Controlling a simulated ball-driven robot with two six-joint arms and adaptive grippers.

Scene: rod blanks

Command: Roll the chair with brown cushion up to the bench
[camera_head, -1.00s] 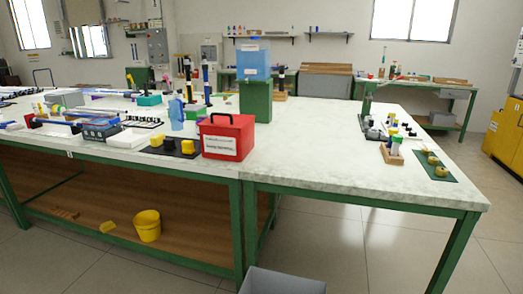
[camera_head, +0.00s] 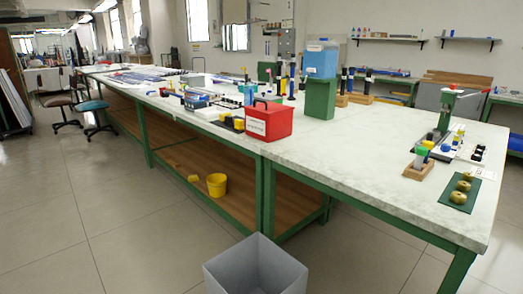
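The chair with the brown cushion (camera_head: 56,101) stands on the floor at the far left, on a wheeled base. It is apart from the bench. Another chair with a teal cushion (camera_head: 92,106) stands just right of it, nearer the bench's long left side. The long bench (camera_head: 345,140) has a pale top and green legs, and runs from the right foreground to the far left. Neither of my grippers shows in the view.
A grey open bin (camera_head: 256,268) stands on the floor in the near middle. A yellow bucket (camera_head: 216,185) sits on the bench's lower shelf. A red box (camera_head: 266,121) and several tools lie on the bench. Tiled floor (camera_head: 90,200) left of the bench is clear.

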